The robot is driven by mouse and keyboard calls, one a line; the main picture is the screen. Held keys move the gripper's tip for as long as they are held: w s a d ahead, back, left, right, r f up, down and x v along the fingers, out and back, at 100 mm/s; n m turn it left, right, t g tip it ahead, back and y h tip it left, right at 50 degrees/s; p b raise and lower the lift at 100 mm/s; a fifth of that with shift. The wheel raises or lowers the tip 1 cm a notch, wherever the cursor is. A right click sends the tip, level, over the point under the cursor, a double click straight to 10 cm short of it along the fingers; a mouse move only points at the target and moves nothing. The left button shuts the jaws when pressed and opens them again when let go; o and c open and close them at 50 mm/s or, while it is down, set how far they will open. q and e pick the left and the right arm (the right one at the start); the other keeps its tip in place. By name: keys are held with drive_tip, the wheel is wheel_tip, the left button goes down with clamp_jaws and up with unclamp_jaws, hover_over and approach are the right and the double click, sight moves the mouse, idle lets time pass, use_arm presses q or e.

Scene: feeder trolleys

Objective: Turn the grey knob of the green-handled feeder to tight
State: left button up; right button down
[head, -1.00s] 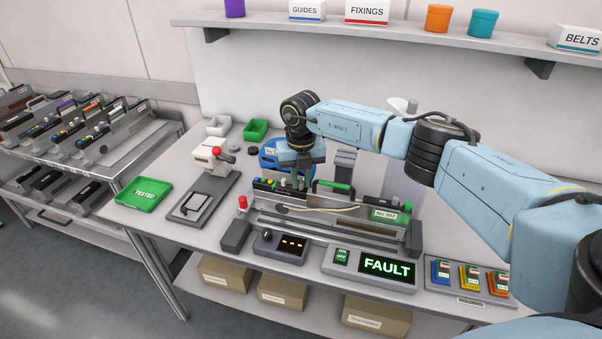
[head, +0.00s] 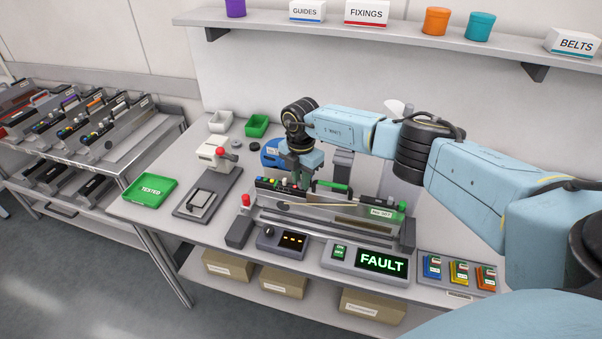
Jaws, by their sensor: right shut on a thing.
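The green-handled feeder (head: 350,222) lies in the grey test fixture on the bench, with its green handle (head: 331,186) on top. A row of small coloured knobs (head: 268,184) runs along its top left. My right gripper (head: 304,184) points down at the right end of this row, left of the green handle. It is shut on a small part there, which I take for the grey knob; the fingers hide it. The display (head: 381,262) reads FAULT in green. My left gripper is not in view.
A red-topped post (head: 245,201) and a dark control box (head: 281,241) stand near the feeder. A green TESTED tray (head: 150,190) lies at the left. Coloured blocks (head: 459,270) sit at the right. A trolley (head: 120,170) with other feeders stands far left.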

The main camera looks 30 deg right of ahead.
drive_tip(key=shift+m+p, duration=0.45)
drive_tip(key=shift+m, duration=0.35)
drive_tip(key=c, duration=1.3)
unclamp_jaws()
wheel_tip(320, 180, up, 14)
drive_tip(key=b, duration=0.1)
drive_tip(key=shift+f, duration=0.25)
